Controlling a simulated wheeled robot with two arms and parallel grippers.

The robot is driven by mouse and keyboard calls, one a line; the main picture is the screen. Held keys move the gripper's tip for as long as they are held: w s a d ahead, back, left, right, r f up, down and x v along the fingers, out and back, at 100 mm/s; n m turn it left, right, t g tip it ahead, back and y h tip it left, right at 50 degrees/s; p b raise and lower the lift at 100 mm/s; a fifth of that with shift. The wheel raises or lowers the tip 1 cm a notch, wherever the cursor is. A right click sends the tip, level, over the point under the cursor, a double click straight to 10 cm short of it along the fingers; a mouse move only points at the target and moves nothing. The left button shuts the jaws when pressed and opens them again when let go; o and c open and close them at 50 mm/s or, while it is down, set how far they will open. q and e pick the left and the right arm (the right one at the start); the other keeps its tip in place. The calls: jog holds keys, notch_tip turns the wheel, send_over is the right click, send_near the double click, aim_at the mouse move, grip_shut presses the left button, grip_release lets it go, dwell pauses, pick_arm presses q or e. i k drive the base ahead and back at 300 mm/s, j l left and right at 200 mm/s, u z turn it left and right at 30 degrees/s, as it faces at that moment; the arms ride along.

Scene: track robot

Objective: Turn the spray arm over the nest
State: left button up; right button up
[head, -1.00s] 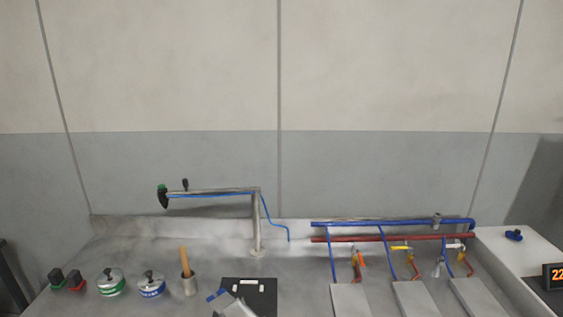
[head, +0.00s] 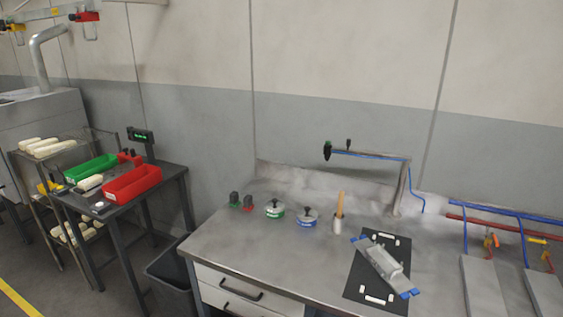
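The spray arm (head: 375,155) is a thin horizontal bar with a blue hose along it, on an upright post (head: 402,188) at the back of the metal bench. Its dark nozzle end (head: 327,151) points left, and a small black knob (head: 348,143) stands on top of the bar. A black mat (head: 359,283) with white corner pieces lies in front of the post; it may be the nest. A grey metal part with blue ends (head: 382,262) lies slantwise on it. The spray arm reaches left, not over the mat. Neither gripper is in view.
Two lidded pots, green-banded (head: 275,209) and blue-banded (head: 307,219), and a holder with a wooden handle (head: 338,217) stand left of the mat. Blue and red pipes (head: 500,222) run at right. A side table (head: 168,178) carries green and red bins.

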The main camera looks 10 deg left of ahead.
aim_at(327, 150)
jog(key=i+j, duration=0.15)
jog(key=j, duration=0.2)
jog(key=i+j, duration=0.1)
jog(key=j, duration=0.25)
jog(key=i+j, duration=0.15)
jog(key=j, duration=0.15)
jog(key=i+j, duration=0.15)
jog(key=j, duration=0.2)
jog(key=i+j, duration=0.15)
jog(key=j, duration=0.2)
